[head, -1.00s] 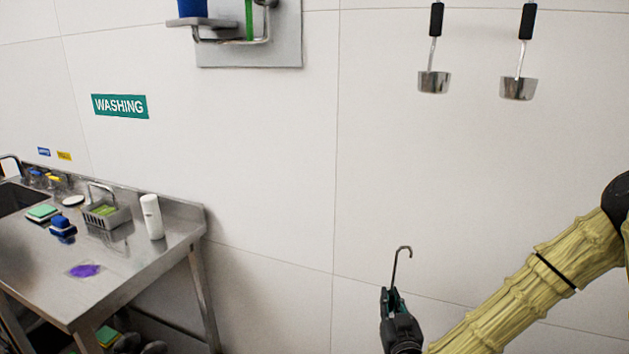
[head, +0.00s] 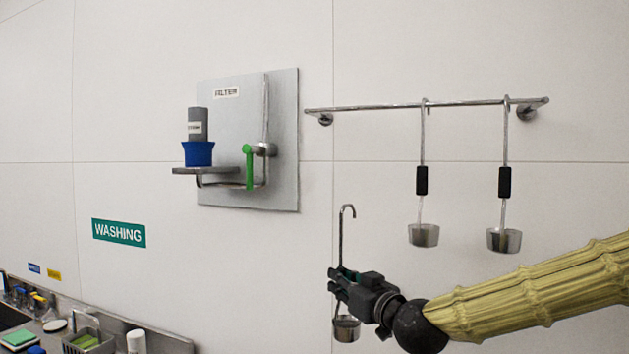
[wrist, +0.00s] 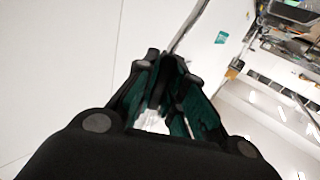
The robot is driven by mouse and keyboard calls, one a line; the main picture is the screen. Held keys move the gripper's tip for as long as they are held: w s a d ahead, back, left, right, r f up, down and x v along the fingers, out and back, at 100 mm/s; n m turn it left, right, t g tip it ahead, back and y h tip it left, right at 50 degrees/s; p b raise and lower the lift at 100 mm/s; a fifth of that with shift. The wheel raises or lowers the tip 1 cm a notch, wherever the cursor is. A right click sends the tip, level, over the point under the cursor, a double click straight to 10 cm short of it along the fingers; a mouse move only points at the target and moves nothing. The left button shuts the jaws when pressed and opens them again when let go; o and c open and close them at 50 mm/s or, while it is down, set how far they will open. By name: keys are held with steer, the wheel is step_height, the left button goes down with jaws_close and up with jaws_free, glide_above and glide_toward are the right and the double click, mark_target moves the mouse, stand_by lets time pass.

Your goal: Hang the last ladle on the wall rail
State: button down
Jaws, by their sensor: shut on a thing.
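My gripper (head: 343,280) is shut on a ladle (head: 341,235), which hangs upright with its hook up and its cup (head: 346,329) below the fingers. The hook's top is lower than the wall rail (head: 375,106) and left of the hung ladles. Two ladles, a middle one (head: 423,235) and a right one (head: 504,240), hang from the rail by their hooks. The left part of the rail is bare. In the wrist view the fingers (wrist: 165,85) are closed around the ladle, whose thin handle (wrist: 188,28) runs up beyond them; its cup is mostly hidden there.
A filter panel (head: 282,150) with a blue cup (head: 198,154) on a shelf and a green lever (head: 249,167) is on the wall left of the rail. A washing counter (head: 165,343) stands at lower left. The wall between the gripper and rail is clear.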

steer(key=s+a+r+n+g+y+p, duration=0.15)
steer(key=s+r, duration=0.25)
steer(key=r, duration=0.4)
steer(key=s+a+r+n+g+y+p, duration=0.15)
steer(key=s+r, duration=0.25)
steer(key=r, duration=0.5)
steer(key=s+a+r+n+g+y, duration=0.15)
steer(key=s+r, duration=0.25)
steer(key=r, duration=0.4)
steer(key=w+d+f+p, duration=0.1)
steer(key=w+d, duration=0.1)
steer(key=w, duration=0.5)
steer(key=w+d+f+p, duration=0.1)
steer(key=w+d, duration=0.1)
steer(key=w, duration=0.6)
steer(key=shift+w+d+f+m, duration=0.2)
steer(key=shift+d+f+m, duration=0.05)
steer(key=shift+f+m, duration=0.1)
steer(key=shift+t, duration=0.25)
